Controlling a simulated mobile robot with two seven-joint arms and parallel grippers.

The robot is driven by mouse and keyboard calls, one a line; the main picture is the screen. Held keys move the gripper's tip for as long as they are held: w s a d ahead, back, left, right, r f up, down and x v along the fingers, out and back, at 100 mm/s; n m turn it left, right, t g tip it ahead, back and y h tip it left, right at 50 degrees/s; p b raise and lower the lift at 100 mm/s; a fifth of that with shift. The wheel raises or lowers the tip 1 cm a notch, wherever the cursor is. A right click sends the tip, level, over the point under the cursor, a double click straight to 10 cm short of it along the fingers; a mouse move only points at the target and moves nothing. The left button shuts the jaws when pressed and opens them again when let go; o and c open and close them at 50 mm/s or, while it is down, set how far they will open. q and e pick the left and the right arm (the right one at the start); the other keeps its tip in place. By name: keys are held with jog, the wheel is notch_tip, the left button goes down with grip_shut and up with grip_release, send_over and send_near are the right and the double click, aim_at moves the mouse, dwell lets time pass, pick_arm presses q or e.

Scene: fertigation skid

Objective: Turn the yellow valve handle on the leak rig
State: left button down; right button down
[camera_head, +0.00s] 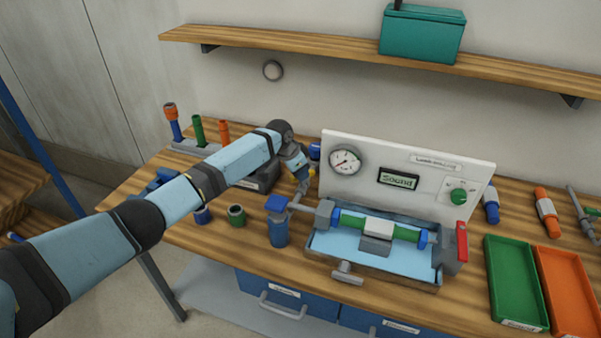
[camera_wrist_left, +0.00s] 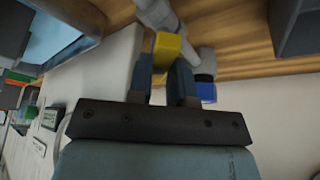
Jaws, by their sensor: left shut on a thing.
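The yellow valve handle (camera_wrist_left: 168,48) sits between the two fingers of my left gripper (camera_wrist_left: 163,66) in the left wrist view. The gripper is shut on it. In the head view, my left arm reaches over the bench to the pipework left of the leak rig's white panel (camera_head: 330,190). There the left gripper (camera_head: 303,170) shows small, and only a speck of yellow is visible. A grey pipe (camera_wrist_left: 155,14) runs beside the handle in the left wrist view. The rig's display (camera_head: 398,179) reads "Sound". My right gripper is not in view.
A blue-capped cylinder (camera_head: 279,230) stands in front of the pipework. The rig's tray (camera_head: 330,262) holds a green tube (camera_head: 404,232), with a red lever (camera_head: 462,241) at its right. Green (camera_head: 515,285) and orange (camera_head: 570,285) trays lie further right. A shelf (camera_head: 300,55) runs above.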

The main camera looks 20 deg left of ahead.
pick_arm(q)
jog(key=m+b, duration=0.1)
jog(key=m, duration=0.2)
jog(key=shift+w+f+g+h, duration=0.1)
jog(key=shift+w+g+h, duration=0.05)
jog(key=shift+g+h, duration=0.25)
jog(key=m+g+b, duration=0.1)
jog(key=m+b, duration=0.2)
jog(key=shift+w, duration=0.1)
jog(key=shift+a+m+g+h+b, duration=0.1)
jog(key=shift+m+g+h+b, duration=0.2)
jog(key=shift+m+g+b, duration=0.9)
jog(key=shift+w+m+t, duration=0.1)
jog(key=shift+m+t, duration=0.3)
jog(key=shift+t, duration=0.1)
jog(key=c, duration=1.1)
grip_release()
jog(key=shift+o, duration=0.3)
